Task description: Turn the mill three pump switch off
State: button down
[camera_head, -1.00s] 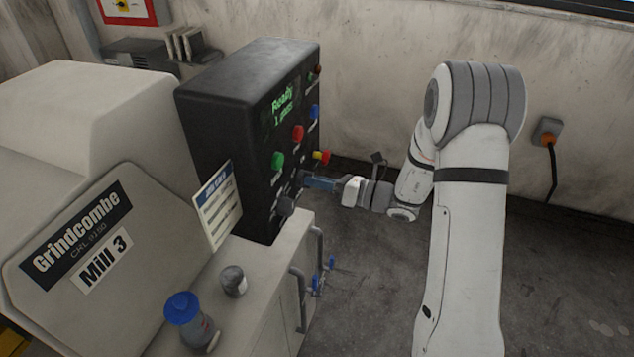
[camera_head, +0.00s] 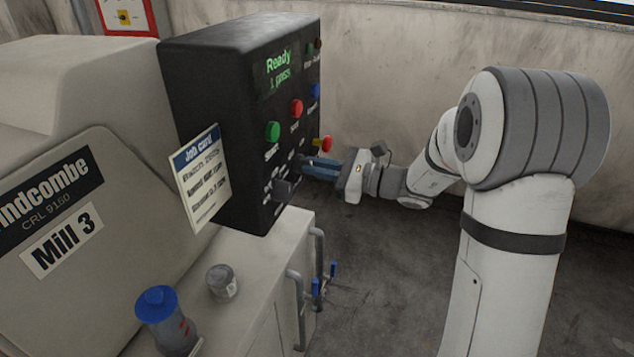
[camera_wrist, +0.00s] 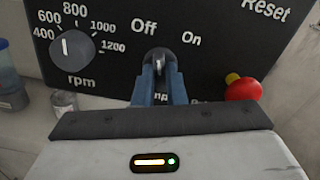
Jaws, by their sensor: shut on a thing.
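The Mill 3 control box (camera_head: 205,120) is black, and its display reads "Ready". In the wrist view the pump switch (camera_wrist: 159,61) is a small dark rotary knob with a pale lever, below and between the labels "Off" and "On". Its lever points roughly upright; I cannot tell which label it favours. The label below it is partly hidden by my fingers. My gripper (camera_wrist: 160,76) has its blue fingers on either side of the lever, shut on it. In the head view my gripper (camera_head: 308,167) reaches the panel's lower right and hides the switch.
The rpm knob (camera_wrist: 72,46) is left of the switch; a red mushroom button (camera_wrist: 243,89) is right of it. A blue-lidded jar (camera_head: 165,320) and a grey tin (camera_head: 222,283) stand on the ledge. Blue-handled pipes (camera_head: 317,290) are below.

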jog(key=shift+f+n+b, duration=0.2)
jog(key=shift+n+b, duration=0.9)
jog(key=shift+b, duration=0.35)
jog(key=shift+r, duration=0.1)
jog(key=c, duration=1.5)
grip_release()
jog(key=shift+d, duration=0.1)
jog(key=v, duration=0.7)
jog(key=shift+s+d+r+b, duration=0.1)
jog(key=shift+s+d+b, duration=0.05)
jog(key=shift+d+b, duration=0.2)
